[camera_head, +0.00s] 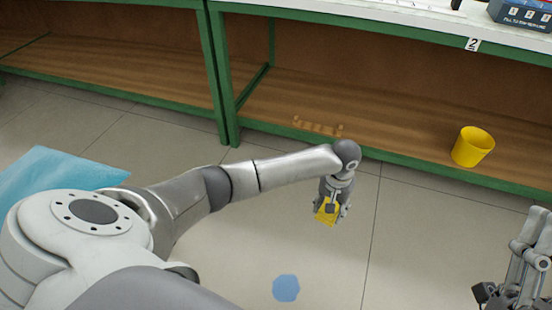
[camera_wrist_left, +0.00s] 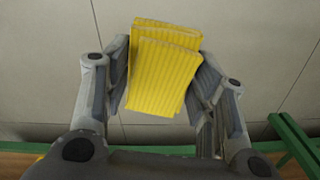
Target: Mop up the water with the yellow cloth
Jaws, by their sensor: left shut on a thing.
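The folded yellow cloth (camera_head: 326,214) is held in my left gripper (camera_head: 331,207), above the floor in front of the shelf. In the left wrist view the cloth (camera_wrist_left: 163,75) is ribbed and sits between the two fingers of my left gripper (camera_wrist_left: 163,80), which is shut on it. A blue patch of water (camera_head: 286,288) lies flat on the floor tiles, below and a little left of the cloth, apart from it.
A green-framed shelf (camera_head: 300,130) runs along the back, with a yellow bucket (camera_head: 471,147) and a small wooden rack (camera_head: 317,127) on its lower board. A light blue mat (camera_head: 55,172) lies at the left. The floor around the water is clear.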

